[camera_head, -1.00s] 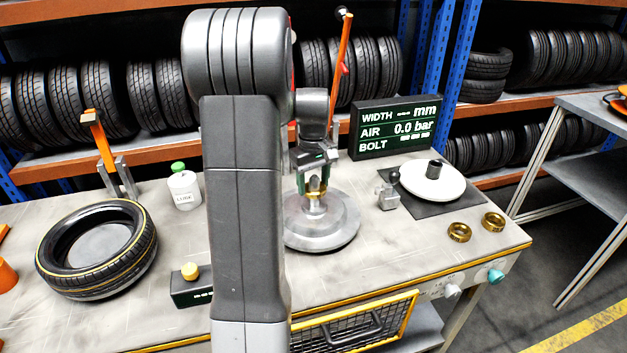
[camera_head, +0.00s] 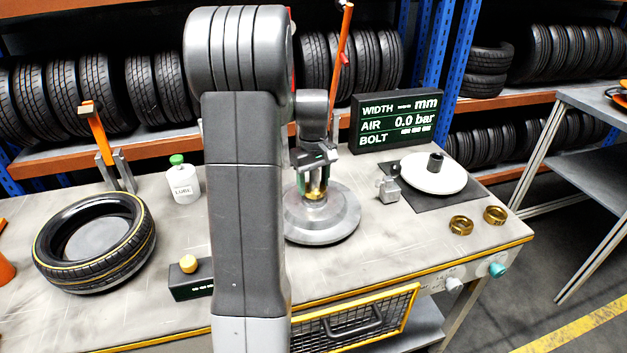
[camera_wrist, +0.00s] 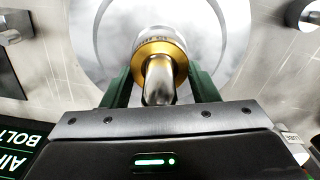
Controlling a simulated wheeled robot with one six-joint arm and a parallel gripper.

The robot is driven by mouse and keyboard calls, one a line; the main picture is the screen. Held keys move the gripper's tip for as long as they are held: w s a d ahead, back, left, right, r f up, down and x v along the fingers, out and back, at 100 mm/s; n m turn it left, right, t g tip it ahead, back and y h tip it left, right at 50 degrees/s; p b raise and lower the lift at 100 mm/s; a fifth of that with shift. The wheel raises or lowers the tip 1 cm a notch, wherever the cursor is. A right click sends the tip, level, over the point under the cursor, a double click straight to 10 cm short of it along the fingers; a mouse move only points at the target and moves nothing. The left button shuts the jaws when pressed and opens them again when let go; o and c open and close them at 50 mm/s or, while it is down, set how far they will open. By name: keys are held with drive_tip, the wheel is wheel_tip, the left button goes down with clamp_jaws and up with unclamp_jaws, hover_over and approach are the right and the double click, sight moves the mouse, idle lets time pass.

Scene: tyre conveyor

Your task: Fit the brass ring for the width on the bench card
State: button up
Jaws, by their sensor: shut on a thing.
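My gripper (camera_head: 316,186) is shut on a brass ring (camera_head: 316,195), low over the round grey metal turntable (camera_head: 335,222). In the wrist view the brass ring (camera_wrist: 160,57) sits between the green fingers, around the central metal post (camera_wrist: 160,82). I cannot tell whether it is fully seated at the base. Two more brass rings, one (camera_head: 461,225) and another (camera_head: 495,215), lie on the bench at the right. The display (camera_head: 398,122) shows WIDTH in mm with no readable figure, AIR 0.0 bar and BOLT. The bench card is not recognisable.
A tyre (camera_head: 95,240) lies at the left of the bench, near a lube bottle (camera_head: 184,182) and a yellow-button box (camera_head: 190,278). Tyre racks stand behind.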

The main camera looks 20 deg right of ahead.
drive_tip(key=shift+f+b, duration=0.3)
drive_tip(key=shift+f, duration=0.25)
drive_tip(key=o, duration=1.2)
drive_tip(key=shift+r, duration=0.1)
wheel_tip(320, 180, up, 14)
drive_tip(key=shift+f, duration=0.2)
wheel_tip(320, 180, down, 14)
drive_tip(key=shift+r+p, duration=0.3)
drive_tip(key=shift+r, duration=0.25)
drive_tip(key=shift+f, duration=0.1)
